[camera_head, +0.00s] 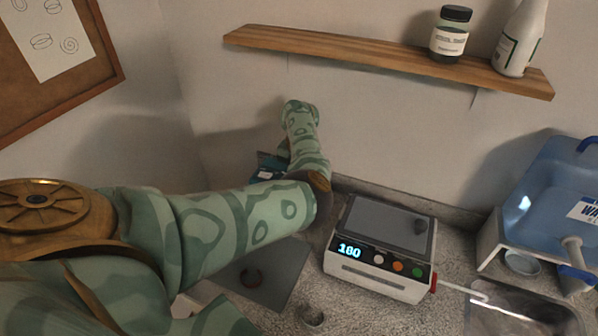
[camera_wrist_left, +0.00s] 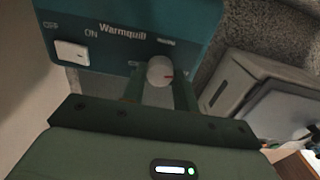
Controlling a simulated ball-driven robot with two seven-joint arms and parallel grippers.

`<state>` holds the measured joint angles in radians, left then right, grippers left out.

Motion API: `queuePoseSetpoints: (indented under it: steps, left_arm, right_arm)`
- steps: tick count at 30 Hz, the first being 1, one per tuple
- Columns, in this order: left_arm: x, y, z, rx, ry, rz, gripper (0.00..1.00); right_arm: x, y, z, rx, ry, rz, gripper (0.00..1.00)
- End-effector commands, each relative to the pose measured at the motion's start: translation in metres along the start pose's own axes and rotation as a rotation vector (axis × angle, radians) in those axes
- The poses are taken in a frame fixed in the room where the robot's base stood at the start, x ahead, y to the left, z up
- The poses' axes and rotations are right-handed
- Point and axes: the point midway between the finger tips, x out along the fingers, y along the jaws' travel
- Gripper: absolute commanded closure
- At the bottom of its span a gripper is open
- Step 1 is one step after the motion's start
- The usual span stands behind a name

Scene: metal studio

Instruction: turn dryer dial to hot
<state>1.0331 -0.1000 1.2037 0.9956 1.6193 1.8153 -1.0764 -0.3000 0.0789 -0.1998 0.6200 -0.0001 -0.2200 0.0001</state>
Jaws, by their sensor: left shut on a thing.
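The dryer (camera_wrist_left: 115,38) is a teal box with a lettered front, "Warmquill", and a white switch (camera_wrist_left: 72,53) by the words ON and OFF. The small labels around the dial are too blurred to read. My left gripper (camera_wrist_left: 159,88) is shut on the dial, one finger on each side. In the head view my left arm covers most of the dryer, and only a teal part (camera_head: 268,170) shows. My right gripper is not in view.
A wooden shelf (camera_head: 340,43) holds a jar (camera_head: 450,35) and a bottle (camera_head: 521,38). A blue water jug (camera_head: 545,190) stands at right.

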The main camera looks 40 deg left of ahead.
Motion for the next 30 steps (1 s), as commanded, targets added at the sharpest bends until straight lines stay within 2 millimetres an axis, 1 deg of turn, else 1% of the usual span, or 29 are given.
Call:
queuePoseSetpoints:
  steps: [1,8,21,22,23,24,30]
  left_arm:
    - [-0.0035,0.0011,0.0015,0.015,-0.005,0.002,0.94]
    - [-0.0027,0.0011,0.0017,0.063,-0.005,0.002,0.94]
    - [-0.0024,0.0011,0.0018,0.071,-0.006,0.003,0.94]
    - [-0.0024,0.0011,0.0018,0.071,-0.006,0.003,0.63]
    - [-0.0023,0.0011,0.0017,0.071,-0.005,0.003,0.54]
    - [-0.0021,0.0009,0.0016,0.071,-0.005,0.002,0.49]
    - [-0.001,0.0004,0.0008,0.07,-0.002,0.001,0.49]
  right_arm:
    - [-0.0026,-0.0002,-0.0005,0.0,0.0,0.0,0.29]
    - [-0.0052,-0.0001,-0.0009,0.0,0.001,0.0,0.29]
    - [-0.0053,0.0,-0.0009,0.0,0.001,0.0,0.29]
    - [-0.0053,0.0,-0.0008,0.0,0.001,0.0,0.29]
    - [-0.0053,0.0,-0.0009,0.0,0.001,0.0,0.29]
    - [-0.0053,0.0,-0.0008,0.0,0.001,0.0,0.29]
    - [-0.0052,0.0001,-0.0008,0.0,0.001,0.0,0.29]
